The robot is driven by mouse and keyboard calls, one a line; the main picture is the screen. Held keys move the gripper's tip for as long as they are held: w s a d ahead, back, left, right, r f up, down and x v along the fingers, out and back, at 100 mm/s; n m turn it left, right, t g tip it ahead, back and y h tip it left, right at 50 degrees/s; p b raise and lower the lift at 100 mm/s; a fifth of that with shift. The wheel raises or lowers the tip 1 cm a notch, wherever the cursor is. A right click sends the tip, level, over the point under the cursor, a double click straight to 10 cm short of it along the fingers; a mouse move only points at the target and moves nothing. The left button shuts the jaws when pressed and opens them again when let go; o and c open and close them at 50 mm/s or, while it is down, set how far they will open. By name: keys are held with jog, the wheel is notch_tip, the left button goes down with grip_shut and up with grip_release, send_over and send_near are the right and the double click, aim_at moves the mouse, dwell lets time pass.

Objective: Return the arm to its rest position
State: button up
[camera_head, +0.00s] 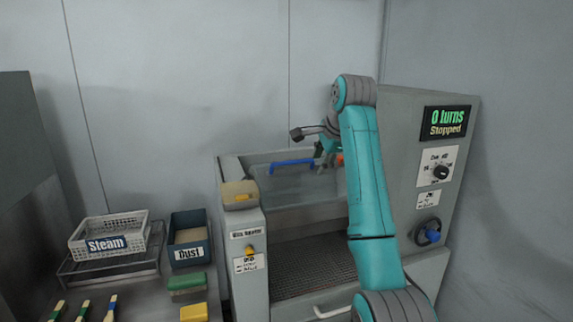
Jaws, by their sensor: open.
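My arm (369,185), teal with grey joints, rises from the bottom of the picture and bends at the top. My gripper (306,137) is at its far end, up in front of the back wall and above the blue handle (291,162) of the machine. It is small and partly hidden behind my wrist and arm. It is open and I see nothing held in it. The grey press machine (408,185) stands behind the arm, with a display (446,122) reading "0 turns Stopped".
The machine has a clear panel, a mesh floor (305,262), a dial (440,172) and a blue knob (432,236). At left are a white "Steam" basket (108,236), a "Dust" bin (190,240), green and yellow blocks (193,312), and several brushes (83,310).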

jog(key=s+d+f+n+t, duration=0.1)
jog(key=s+f, duration=0.1)
jog(key=f, duration=1.3)
jog(key=s+d+f+n+t, duration=0.1)
jog(key=f+n, duration=0.1)
jog(key=f, duration=1.3)
jog(key=s+d+f+n+t+h, duration=0.1)
jog(key=s+d+f+n+t, duration=0.15)
jog(key=s+f, duration=1.6)
jog(key=s+d+f+n+t, duration=0.1)
jog(key=s+d+f+n, duration=0.15)
jog(key=s, duration=1.15)
jog(key=s+d+f+n+t, duration=0.1)
jog(key=s+d+f+n, duration=0.15)
jog(key=s, duration=1.15)
jog(key=s+r+n, duration=0.2)
jog(key=s+r, duration=0.5)
jog(key=s, duration=0.3)
jog(key=s+r+n+t+h, duration=0.1)
jog(key=s+r, duration=0.7)
jog(key=s, duration=0.2)
jog(key=shift+s+n, duration=0.3)
jog(key=shift+n, duration=0.05)
